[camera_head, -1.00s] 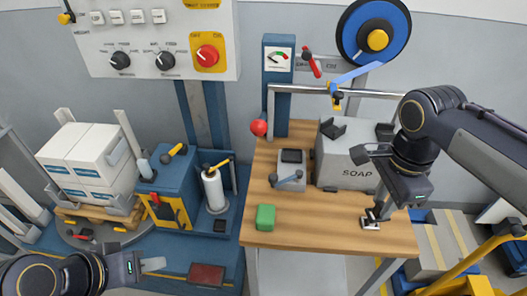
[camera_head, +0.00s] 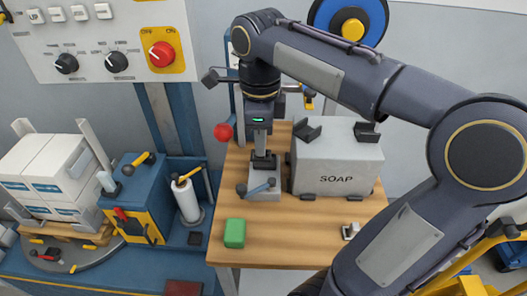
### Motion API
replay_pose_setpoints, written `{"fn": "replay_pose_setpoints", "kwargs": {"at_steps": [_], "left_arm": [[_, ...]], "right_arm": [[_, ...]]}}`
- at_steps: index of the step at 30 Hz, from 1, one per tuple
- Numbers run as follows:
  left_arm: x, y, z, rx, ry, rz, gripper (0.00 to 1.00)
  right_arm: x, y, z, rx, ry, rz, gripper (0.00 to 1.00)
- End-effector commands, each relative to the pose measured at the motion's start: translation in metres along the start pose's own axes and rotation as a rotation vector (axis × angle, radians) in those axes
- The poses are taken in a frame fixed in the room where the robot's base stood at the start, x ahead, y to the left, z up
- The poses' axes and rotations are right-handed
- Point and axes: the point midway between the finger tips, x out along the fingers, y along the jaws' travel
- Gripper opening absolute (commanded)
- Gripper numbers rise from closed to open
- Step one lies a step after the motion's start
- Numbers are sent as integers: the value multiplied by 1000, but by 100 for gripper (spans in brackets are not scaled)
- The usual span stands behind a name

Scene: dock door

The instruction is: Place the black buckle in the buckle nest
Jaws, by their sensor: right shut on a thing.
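My left gripper is out of view.
The grey SOAP box (camera_head: 335,168) stands close right of the fixture. A green block (camera_head: 234,233) lies in front, and a small metal holder (camera_head: 351,231) is at the right. A red ball knob (camera_head: 223,132) is left of the gripper. The front middle of the bench (camera_head: 290,235) is clear.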

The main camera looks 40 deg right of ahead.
Motion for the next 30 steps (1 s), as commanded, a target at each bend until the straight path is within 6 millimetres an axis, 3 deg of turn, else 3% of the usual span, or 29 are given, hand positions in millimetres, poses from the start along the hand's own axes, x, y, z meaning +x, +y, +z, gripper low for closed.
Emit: {"fn": "replay_pose_setpoints", "kwargs": {"at_steps": [5, 12, 17, 24, 30], "left_arm": [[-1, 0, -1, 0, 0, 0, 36], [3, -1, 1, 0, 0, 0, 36], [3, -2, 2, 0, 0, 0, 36], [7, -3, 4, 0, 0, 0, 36], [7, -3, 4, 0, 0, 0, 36]], "right_arm": [[21, -45, -3, 3, 3, 3, 0], [61, -75, -4, -2, 2, 2, 0], [70, -83, -4, -2, 1, 1, 0], [102, -90, -5, -4, 1, 2, 0], [108, -90, -4, -3, -1, 0, 0]]}}
